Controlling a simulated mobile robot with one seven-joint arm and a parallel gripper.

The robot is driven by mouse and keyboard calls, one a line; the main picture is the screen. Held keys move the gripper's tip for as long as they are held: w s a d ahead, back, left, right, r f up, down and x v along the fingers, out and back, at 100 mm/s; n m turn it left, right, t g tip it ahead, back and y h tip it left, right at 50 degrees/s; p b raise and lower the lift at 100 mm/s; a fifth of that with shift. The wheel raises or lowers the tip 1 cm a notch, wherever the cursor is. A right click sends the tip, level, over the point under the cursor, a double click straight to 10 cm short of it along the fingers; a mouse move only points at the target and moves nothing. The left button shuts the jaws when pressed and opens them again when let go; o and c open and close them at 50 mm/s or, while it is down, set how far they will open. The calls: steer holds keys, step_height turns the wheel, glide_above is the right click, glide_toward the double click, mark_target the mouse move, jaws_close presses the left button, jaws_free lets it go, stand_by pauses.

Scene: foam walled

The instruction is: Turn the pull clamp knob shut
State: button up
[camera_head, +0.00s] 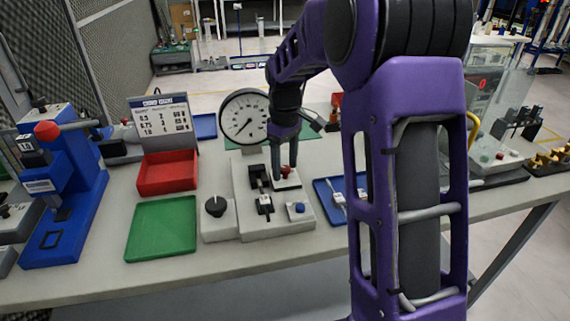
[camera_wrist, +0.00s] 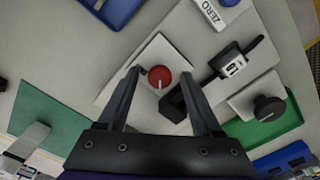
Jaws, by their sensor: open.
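A pale fixture (camera_head: 275,222) stands on the bench. At its back right is a white plate with a red round knob (camera_head: 286,173), which has a pale pointer line in the wrist view (camera_wrist: 160,75). My gripper (camera_head: 286,160) hangs above this knob, pointing down. In the wrist view my gripper (camera_wrist: 159,78) is open, with a finger on either side of the red knob; I cannot tell whether they touch it. A black knob (camera_head: 215,206) sits on the left block. Black clamp parts (camera_head: 263,202) stand between the knobs. No label names the pull clamp.
A blue button (camera_head: 298,208) is at the fixture's front right. A green tray (camera_head: 160,231) and red bin (camera_head: 168,181) lie left. A dial gauge (camera_head: 244,116) stands behind. A blue tray (camera_head: 326,193) lies right, partly hidden by my arm.

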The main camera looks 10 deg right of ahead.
jaws_close()
steer(key=shift+m, duration=0.3)
steer(key=m+p, duration=0.2)
steer(key=m, duration=0.1)
steer(key=shift+r, duration=0.15)
steer(key=m+p, duration=0.2)
steer(key=m, duration=0.3)
steer(key=shift+m, duration=0.4)
steer(key=m+p, duration=0.1)
steer(key=m, duration=0.3)
steer(key=shift+m+p, duration=0.3)
steer(key=shift+p, duration=0.1)
steer(key=shift+m+p, duration=0.7)
steer(key=shift+m, duration=1.2)
